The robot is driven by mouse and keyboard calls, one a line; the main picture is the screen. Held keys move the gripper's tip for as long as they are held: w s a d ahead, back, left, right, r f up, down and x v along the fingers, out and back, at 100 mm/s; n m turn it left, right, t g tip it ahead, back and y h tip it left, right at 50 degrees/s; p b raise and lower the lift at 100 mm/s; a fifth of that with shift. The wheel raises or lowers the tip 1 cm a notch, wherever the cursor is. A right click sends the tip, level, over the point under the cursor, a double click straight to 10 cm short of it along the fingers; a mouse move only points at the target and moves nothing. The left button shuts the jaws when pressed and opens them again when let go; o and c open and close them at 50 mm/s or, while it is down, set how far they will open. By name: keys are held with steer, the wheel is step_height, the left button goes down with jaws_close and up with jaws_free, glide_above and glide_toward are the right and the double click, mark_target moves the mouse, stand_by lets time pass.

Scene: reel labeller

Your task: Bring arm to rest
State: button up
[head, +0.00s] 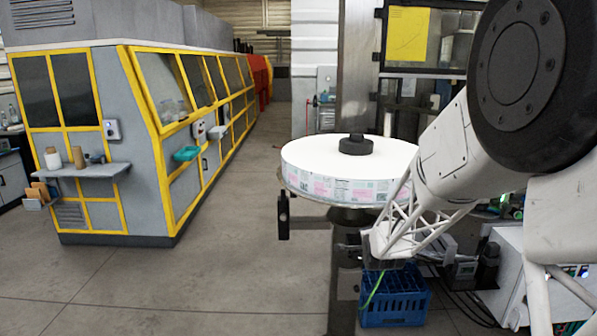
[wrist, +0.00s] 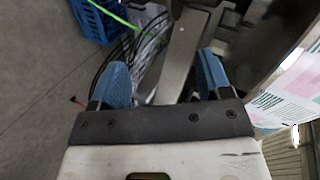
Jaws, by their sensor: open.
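My arm reaches in from the right in the head view, its end low beside a large white reel (head: 345,160). The reel lies flat, with a black hub on top and pink and green printed labels around its side. In the wrist view my gripper (wrist: 163,75) has its two blue fingers apart, with nothing held between them. The reel's labelled side (wrist: 292,88) shows close at the right of that view, apart from the fingers. In the head view the fingers are too small and dark to make out.
A blue crate (head: 396,298) stands on the floor below my arm; it also shows in the wrist view (wrist: 97,20). A grey metal post (head: 357,70) rises behind the reel. A yellow-framed machine (head: 150,130) stands at the left. Open floor lies between machine and reel.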

steer(key=s+a+r+n+g, duration=0.1)
steer(key=s+r+n+g, duration=0.2)
steer(key=s, duration=1.3)
steer(key=s+a+r+n+g, duration=0.1)
steer(key=s+r+n+g, duration=0.2)
steer(key=s, duration=1.3)
steer(key=s+a+r+n+g, duration=0.1)
steer(key=s+r+n+g, duration=0.3)
steer(key=s, duration=1.2)
step_height(320, 180, up, 4)
steer(key=n, duration=0.5)
steer(key=shift+s+f, duration=0.2)
